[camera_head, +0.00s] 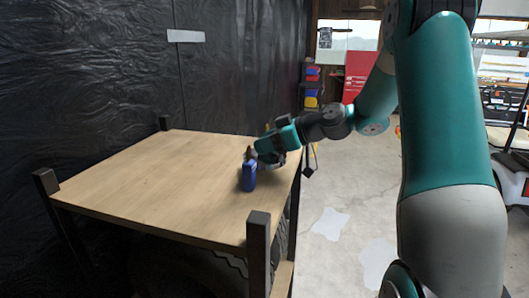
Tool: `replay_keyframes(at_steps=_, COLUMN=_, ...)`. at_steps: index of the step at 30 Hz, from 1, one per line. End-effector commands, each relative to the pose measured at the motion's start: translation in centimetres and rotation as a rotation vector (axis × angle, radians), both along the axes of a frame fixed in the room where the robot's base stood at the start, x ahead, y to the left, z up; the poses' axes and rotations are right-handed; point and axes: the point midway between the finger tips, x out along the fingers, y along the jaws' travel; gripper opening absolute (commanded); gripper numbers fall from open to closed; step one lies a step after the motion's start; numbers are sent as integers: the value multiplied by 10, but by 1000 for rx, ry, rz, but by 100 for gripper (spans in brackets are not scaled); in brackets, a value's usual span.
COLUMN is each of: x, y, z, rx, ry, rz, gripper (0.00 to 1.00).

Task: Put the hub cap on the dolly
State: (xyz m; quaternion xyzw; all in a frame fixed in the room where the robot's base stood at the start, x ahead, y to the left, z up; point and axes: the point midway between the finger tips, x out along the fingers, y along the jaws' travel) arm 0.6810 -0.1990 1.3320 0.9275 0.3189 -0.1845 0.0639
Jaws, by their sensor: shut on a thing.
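My gripper (262,152) is over the right part of a wooden-topped stand with dark corner posts (140,180). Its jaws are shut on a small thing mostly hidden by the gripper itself. A greyish piece (279,162) shows at the gripper's lower side; I cannot tell whether it is the hub cap or part of my gripper. No hub cap shows clearly elsewhere. I cannot tell whether the wooden-topped stand is the dolly.
A blue bottle (249,177) with a narrow tip stands upright on the wooden top, just below and left of my gripper. Most of the top is bare. Dark sheeting (90,70) hangs behind it. A red cabinet (361,72) stands at the back; concrete floor lies to the right.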

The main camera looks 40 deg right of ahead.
Motion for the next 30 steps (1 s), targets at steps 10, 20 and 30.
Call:
replay_keyframes(at_steps=10, x=0, y=0, z=-37, rx=1, ry=1, rz=0, gripper=11)
replay_keyframes(at_steps=20, x=0, y=0, z=-41, rx=0, ry=0, rz=0, gripper=11)
replay_keyframes(at_steps=30, x=0, y=0, z=-39, rx=0, ry=1, rz=0, gripper=61)
